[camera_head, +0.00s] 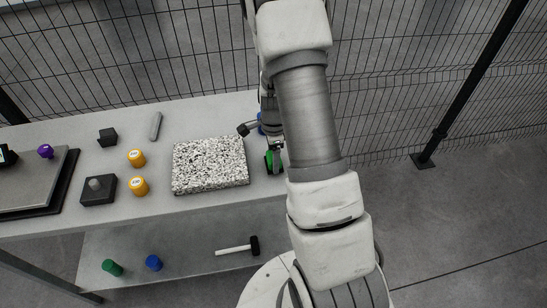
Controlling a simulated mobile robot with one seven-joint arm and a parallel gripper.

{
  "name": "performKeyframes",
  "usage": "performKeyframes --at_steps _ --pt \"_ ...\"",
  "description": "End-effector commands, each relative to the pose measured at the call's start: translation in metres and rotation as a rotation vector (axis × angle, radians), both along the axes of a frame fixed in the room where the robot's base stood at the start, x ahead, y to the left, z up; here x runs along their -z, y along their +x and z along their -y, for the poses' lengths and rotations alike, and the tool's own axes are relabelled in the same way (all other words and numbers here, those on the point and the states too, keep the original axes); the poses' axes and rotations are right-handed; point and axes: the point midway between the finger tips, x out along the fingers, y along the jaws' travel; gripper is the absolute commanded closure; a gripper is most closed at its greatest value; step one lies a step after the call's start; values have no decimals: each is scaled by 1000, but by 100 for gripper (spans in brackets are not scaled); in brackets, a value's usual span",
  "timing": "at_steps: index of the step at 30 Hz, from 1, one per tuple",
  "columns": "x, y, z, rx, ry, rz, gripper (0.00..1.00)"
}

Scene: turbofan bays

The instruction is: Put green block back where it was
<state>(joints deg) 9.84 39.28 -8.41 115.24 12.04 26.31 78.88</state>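A green object (274,159), which may be the green block, shows at the right part of the table top, just right of the speckled granite slab. My arm hides part of it, and dark parts overlap it. My gripper (272,148) is at or just above this green object, largely hidden behind my arm. I cannot tell whether its fingers are open or shut, or whether they touch the green object. A green cylinder (112,267) lies on the lower shelf at the left.
The granite slab (210,165) sits beside my gripper. Two yellow cylinders (138,186), dark blocks (108,137) and a grey bar (155,126) stand left of it. A blue cylinder (153,263) and a hammer (238,247) lie on the lower shelf. A wire fence (150,50) runs behind.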

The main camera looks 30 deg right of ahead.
Motion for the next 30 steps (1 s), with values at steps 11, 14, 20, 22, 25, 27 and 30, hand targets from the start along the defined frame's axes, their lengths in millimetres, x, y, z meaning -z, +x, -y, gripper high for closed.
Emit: performKeyframes --at_steps 11,14,20,22,25,27,30 --pt "9 0 0 -1 0 1 86" --pt "13 0 0 -1 0 1 86" --pt "12 0 0 -1 0 0 0" --pt "12 0 0 -1 0 -1 0" --pt "12 0 0 -1 0 0 0" --pt "11 0 0 -1 0 0 0" --pt "6 0 0 0 1 0 0"
